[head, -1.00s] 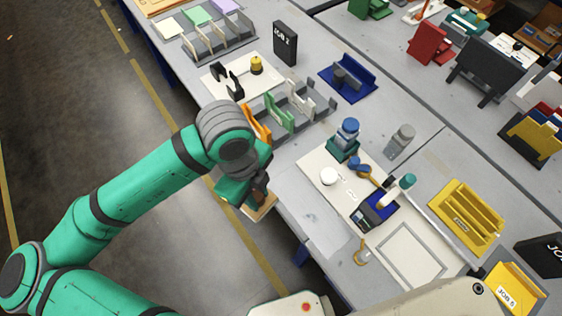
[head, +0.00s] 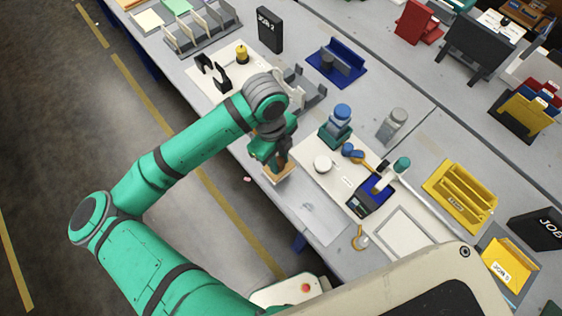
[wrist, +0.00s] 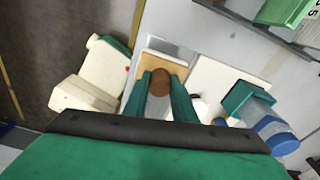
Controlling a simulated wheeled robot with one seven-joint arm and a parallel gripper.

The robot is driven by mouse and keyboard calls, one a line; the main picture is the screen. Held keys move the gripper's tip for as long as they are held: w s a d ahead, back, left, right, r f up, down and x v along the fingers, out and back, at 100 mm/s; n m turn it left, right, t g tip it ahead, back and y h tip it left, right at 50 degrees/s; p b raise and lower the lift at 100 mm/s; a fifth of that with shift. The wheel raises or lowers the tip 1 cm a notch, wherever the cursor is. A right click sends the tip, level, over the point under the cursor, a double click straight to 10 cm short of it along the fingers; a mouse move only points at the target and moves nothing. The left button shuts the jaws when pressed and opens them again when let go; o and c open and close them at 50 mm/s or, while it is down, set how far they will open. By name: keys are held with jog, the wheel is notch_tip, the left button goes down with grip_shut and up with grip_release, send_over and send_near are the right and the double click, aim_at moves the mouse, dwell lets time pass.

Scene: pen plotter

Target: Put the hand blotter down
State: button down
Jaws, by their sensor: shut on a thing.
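My gripper (head: 279,160) is shut on the hand blotter (head: 277,175), a pale wooden block with a brown knob. In the wrist view the green fingers of my gripper (wrist: 160,90) close on both sides of the knob, and the blotter's wooden base (wrist: 173,66) shows beyond them. In the head view the blotter appears at the front edge of the grey bench, just left of the white board (head: 309,176). I cannot tell whether its underside touches anything. My wrist and fingers hide part of it.
A teal-based blue bottle (head: 341,118), a white round pot (head: 323,164) and a dark blue device (head: 371,193) stand right of my gripper. A clear sheet (head: 318,216) lies in front on the bench. Grey racks (head: 305,92) stand behind.

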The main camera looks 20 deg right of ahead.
aim_at(281, 164)
jog(key=shift+w+d+f, duration=0.4)
jog(key=shift+d+f, duration=0.05)
jog(key=shift+f, duration=0.25)
jog(key=shift+w+f, duration=0.1)
jog(key=shift+f, duration=1.55)
jog(key=shift+f, duration=0.1)
jog(key=c, duration=1.5)
grip_release()
jog(key=shift+o, duration=0.2)
notch_tip(281, 164, up, 12)
jog(key=w, duration=0.1)
jog(key=shift+a, duration=0.3)
jog(key=shift+w, duration=0.1)
